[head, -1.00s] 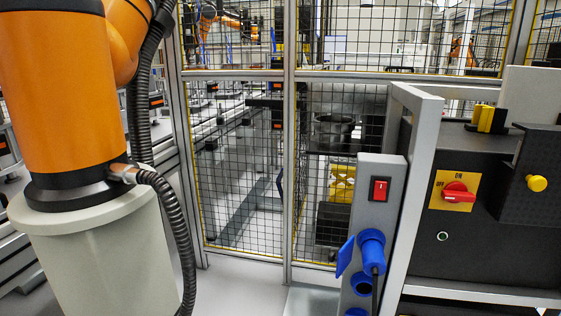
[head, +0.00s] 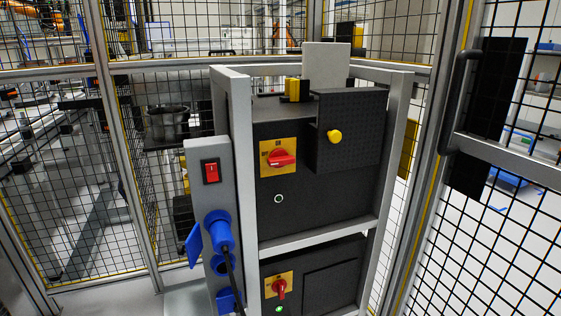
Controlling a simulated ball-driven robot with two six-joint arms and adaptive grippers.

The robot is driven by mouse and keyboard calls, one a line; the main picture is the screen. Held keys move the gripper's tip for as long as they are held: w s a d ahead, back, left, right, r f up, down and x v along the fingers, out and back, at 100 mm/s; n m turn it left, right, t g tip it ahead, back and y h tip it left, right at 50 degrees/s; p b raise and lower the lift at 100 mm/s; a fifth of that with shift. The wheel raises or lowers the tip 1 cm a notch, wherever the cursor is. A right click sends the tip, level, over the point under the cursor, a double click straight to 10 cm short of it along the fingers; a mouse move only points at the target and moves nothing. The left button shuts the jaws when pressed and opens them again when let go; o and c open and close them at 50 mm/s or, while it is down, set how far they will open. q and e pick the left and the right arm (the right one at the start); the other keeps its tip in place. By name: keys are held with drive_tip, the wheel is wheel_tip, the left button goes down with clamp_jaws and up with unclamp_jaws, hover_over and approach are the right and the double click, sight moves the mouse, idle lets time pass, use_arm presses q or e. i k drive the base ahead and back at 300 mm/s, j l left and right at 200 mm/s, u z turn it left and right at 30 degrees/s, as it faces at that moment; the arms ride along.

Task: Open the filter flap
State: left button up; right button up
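A dark cabinet (head: 283,213) stands in a grey frame near the middle of the head view. On its upper right sits a dark perforated panel (head: 352,155) with a round yellow knob (head: 334,136); it may be the filter flap, but I cannot tell for sure, nor whether it is open. Left of it is a red rotary switch (head: 281,158) on a yellow plate. A second red rotary switch (head: 281,287) is on the lower unit. Neither of my grippers shows.
A grey post (head: 196,165) with a red rocker switch (head: 210,171) and a blue plug (head: 218,226) with a cable stands left of the cabinet. Mesh fencing (head: 75,180) runs behind and left. A mesh door with a dark handle (head: 458,100) is at the right.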

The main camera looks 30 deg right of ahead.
sight(352, 121)
drive_tip(key=z, duration=1.45)
